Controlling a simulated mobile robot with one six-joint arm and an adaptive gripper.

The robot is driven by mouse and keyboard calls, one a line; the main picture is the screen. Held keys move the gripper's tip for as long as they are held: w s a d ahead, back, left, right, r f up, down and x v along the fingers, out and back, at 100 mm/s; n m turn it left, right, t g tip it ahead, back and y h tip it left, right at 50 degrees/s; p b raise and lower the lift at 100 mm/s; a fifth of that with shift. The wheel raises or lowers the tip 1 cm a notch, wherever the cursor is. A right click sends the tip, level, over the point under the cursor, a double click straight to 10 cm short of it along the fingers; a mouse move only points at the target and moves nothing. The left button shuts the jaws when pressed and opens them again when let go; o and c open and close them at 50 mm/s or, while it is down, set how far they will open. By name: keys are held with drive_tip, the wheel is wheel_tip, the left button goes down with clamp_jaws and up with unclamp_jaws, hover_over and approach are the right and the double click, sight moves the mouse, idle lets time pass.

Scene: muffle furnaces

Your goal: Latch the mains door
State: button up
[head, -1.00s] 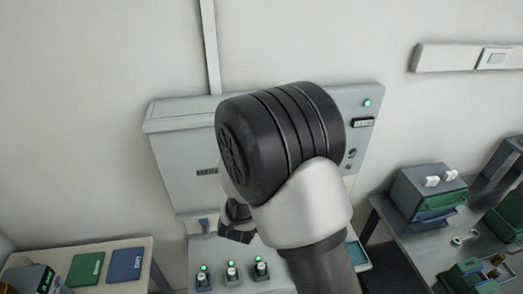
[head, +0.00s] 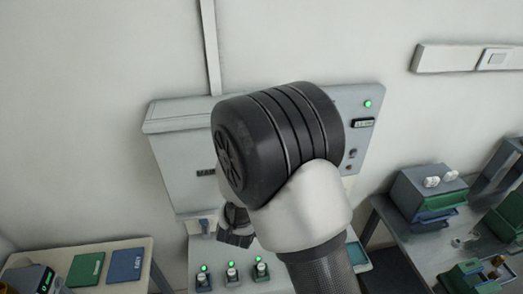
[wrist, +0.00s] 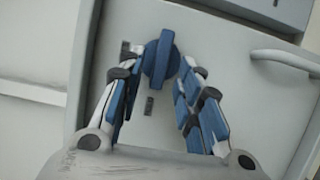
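The mains door shows as a flat grey panel (head: 178,170) of the wall cabinet in the head view; my arm covers the cabinet's middle. In the wrist view a blue latch knob (wrist: 161,60) with a raised grip bar stands on a pale grey panel (wrist: 215,55). The bar looks roughly upright, slightly tilted. My gripper (wrist: 160,72) is open, with one blue-padded finger on each side of the knob. I see gaps between the fingertips and the knob; contact is not clear. In the head view my gripper (head: 236,226) is mostly hidden behind my arm.
A pale bar handle (wrist: 283,59) is right of the knob. Several switches with green lights (head: 232,272) stand below the cabinet. A left table (head: 75,255) holds green and blue pads. A right bench (head: 410,250) holds a grey box (head: 425,190) and green trays.

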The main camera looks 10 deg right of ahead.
drive_tip(key=v, duration=1.1)
idle(0.3)
drive_tip(key=s+a+f+m+g+y+b, duration=0.3)
drive_tip(key=f+m+g+y+b, duration=0.15)
drive_tip(key=m+y+b, duration=0.35)
drive_tip(key=s+d+f+m+g+b, duration=0.1)
drive_tip(key=s+d+m+g+b, duration=0.1)
drive_tip(key=s, duration=0.5)
drive_tip(key=s+d+f+m+g+b, duration=0.1)
drive_tip(key=s+d+f+g+b, duration=0.1)
drive_tip(key=s, duration=0.5)
drive_tip(key=s+d+f+m+g+h+b, duration=0.1)
drive_tip(key=s+d+f+m+g+b, duration=0.1)
drive_tip(key=s+d, duration=0.3)
drive_tip(key=s+g, duration=0.1)
drive_tip(key=s, duration=0.2)
drive_tip(key=shift+d+m+b, duration=0.25)
drive_tip(key=shift+m+b, duration=0.05)
